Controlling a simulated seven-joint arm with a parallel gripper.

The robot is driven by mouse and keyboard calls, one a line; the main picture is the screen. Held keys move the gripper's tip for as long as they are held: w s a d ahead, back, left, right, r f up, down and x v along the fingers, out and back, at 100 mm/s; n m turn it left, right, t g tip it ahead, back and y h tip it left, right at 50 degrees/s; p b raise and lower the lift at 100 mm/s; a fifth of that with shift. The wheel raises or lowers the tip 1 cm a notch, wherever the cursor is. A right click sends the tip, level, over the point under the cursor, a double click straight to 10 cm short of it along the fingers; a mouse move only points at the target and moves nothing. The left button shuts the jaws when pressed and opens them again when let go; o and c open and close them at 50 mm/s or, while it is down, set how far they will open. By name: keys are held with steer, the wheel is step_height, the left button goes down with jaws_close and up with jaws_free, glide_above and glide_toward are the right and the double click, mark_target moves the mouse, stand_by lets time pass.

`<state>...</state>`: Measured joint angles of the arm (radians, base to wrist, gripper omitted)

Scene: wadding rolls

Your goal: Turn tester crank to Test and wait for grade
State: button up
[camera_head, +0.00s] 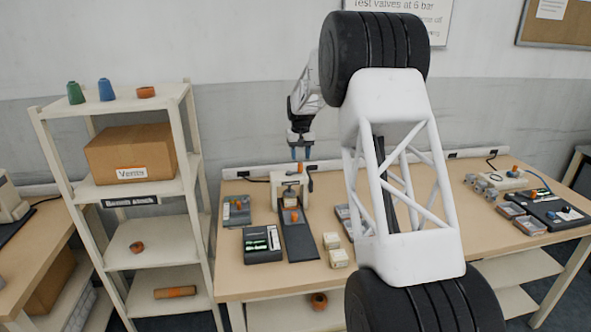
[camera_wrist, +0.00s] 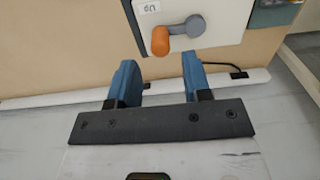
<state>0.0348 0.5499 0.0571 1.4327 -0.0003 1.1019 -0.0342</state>
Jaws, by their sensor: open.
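The tester (camera_head: 277,187) is a pale upright box at the back of the bench, left of my own dark-wheeled arm. In the wrist view its white face (camera_wrist: 215,12) carries a small label that reads upside down, apparently "UP". The crank (camera_wrist: 183,27) is grey with an orange knob (camera_wrist: 160,41) on the left end of its arm. My gripper (camera_wrist: 158,72) has two blue fingers, open and empty. The knob lies just ahead of the gap between the fingertips, apart from them. In the head view my gripper (camera_head: 301,154) is above the tester. No grade can be read.
A dark device with a green display (camera_head: 262,244) and a dark ramp (camera_head: 298,238) lie in front of the tester. Small pale blocks (camera_head: 337,255) stand right of the ramp. A shelf (camera_head: 153,193) with a carton stands left. A white rail (camera_wrist: 40,100) runs behind the bench.

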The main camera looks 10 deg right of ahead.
mark_target(300, 164)
steer(key=shift+f, duration=0.25)
stand_by(0.4)
steer(key=shift+f, duration=2.1)
steer(key=c, duration=0.7)
steer(key=shift+o, duration=0.2)
steer(key=shift+s+a, duration=0.25)
steer(key=shift+s, duration=0.4)
steer(key=shift+s+a, duration=0.25)
steer(key=shift+s, duration=0.4)
steer(key=shift+s+a, duration=0.75)
steer(key=shift+a, duration=0.3)
